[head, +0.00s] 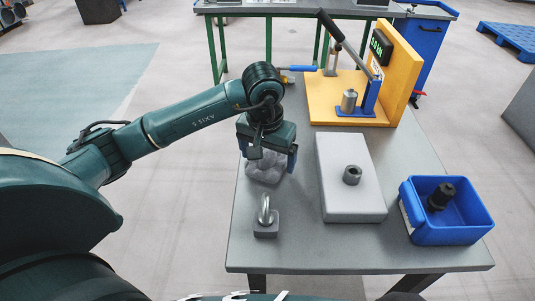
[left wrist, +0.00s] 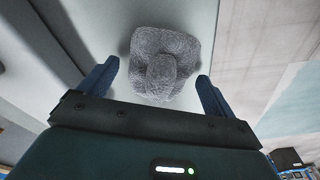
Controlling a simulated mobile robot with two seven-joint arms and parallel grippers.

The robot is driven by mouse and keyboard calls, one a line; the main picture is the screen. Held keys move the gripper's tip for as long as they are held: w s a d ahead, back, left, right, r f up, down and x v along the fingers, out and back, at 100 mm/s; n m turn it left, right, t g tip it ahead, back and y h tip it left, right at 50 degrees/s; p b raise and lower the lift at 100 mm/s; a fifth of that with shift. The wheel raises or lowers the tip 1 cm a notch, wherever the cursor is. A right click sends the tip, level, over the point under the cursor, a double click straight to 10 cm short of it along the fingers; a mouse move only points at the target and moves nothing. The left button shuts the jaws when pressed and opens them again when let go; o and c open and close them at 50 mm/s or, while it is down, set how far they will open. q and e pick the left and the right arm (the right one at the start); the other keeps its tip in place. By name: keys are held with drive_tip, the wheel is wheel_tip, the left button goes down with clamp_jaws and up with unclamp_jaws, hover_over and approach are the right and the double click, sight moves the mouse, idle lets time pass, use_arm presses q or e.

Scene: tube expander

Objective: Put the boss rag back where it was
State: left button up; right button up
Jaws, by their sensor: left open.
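The grey rag (head: 264,170) lies crumpled on the workbench, left of the white block, partly hidden behind my left gripper in the head view. In the left wrist view the rag (left wrist: 160,65) is a rumpled grey bundle with a raised fold in its middle. My left gripper (head: 270,160) is over the rag, with its fingers apart. In the left wrist view the two blue fingers of the left gripper (left wrist: 156,80) stand to either side of the rag's near part, with gaps on both sides. My right gripper does not show.
A metal piece with a ring (head: 266,218) stands in front of the rag. The white block (head: 350,195) carries a dark ring (head: 352,175). A blue bin (head: 446,225) holds a black part. A lever press on a yellow base (head: 345,92) stands at the back.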

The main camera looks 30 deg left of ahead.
sight(265, 157)
use_arm(q)
wheel_tip(265, 157, up, 12)
drive_tip(key=s, duration=0.1)
drive_tip(key=shift+s+r, duration=0.15)
drive_tip(key=shift+s, duration=0.1)
drive_tip(key=shift+d, duration=0.1)
idle(0.6)
